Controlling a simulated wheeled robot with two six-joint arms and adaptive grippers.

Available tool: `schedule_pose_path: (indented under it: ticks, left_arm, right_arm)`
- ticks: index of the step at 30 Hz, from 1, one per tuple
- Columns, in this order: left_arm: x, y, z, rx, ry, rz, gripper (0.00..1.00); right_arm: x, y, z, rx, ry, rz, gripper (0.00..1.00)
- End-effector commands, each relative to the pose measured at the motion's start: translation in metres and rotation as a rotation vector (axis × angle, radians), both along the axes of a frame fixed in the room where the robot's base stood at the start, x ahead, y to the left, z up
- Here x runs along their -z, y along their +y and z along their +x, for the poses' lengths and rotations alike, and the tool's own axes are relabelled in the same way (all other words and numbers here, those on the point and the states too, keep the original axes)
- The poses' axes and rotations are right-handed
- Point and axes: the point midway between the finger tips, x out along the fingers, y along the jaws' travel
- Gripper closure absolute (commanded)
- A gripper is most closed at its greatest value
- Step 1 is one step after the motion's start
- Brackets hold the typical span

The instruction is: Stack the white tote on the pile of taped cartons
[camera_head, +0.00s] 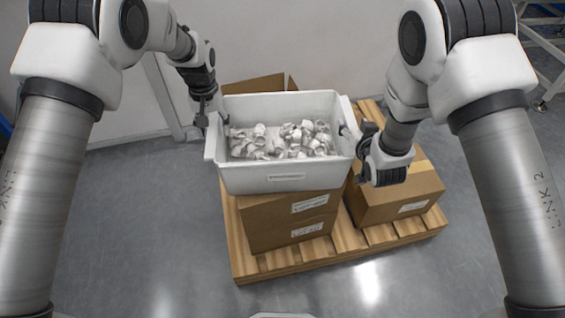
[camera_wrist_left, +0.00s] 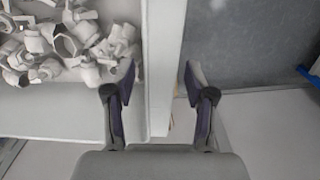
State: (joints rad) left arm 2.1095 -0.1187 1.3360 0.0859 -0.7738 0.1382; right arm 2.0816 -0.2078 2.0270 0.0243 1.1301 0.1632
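The white tote (camera_head: 278,181), filled with white caps and fittings, sits level over the front-left pile of taped cartons (camera_head: 290,222). No gap shows between the tote and the carton top from this angle. My left gripper (camera_head: 204,112) is at the tote's left rim. In the left wrist view its fingers (camera_wrist_left: 160,82) are spread apart on either side of the tote's rim (camera_wrist_left: 163,45), with space beside the inner finger. My right gripper (camera_head: 360,140) is at the tote's right rim. Its fingers are partly hidden, so their opening is unclear.
The cartons stand on a wooden pallet (camera_head: 262,265). Another taped carton (camera_head: 398,196) stands to the right, and a carton (camera_head: 253,85) shows behind the tote. Grey floor is free in front. A white wall is behind, and a metal frame (camera_head: 548,45) stands at the far right.

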Motion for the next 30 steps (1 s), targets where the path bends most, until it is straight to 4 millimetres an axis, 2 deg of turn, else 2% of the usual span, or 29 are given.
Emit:
schedule_pose_path:
  ticks: [8,11,21,25,30]
  left_arm:
    - [-0.006,-0.001,0.001,0.0,-0.002,-0.001,0.45]
    - [-0.02,-0.001,0.001,0.0,-0.004,-0.001,0.45]
    - [-0.102,0.0,0.001,0.0,-0.004,-0.001,0.45]
    - [-0.118,0.0,0.0,0.0,-0.002,0.0,0.45]
    - [-0.121,0.0,0.0,0.0,0.0,0.0,0.45]
  right_arm:
    - [0.0,0.001,0.0,-0.002,0.001,0.0,0.46]
    - [0.0,0.001,0.0,-0.003,0.002,-0.001,0.46]
    - [0.0,0.001,0.0,-0.004,0.002,-0.001,0.46]
    - [0.0,0.001,-0.001,-0.004,0.002,-0.001,0.46]
    - [-0.005,-0.001,-0.014,-0.003,0.004,-0.002,0.46]
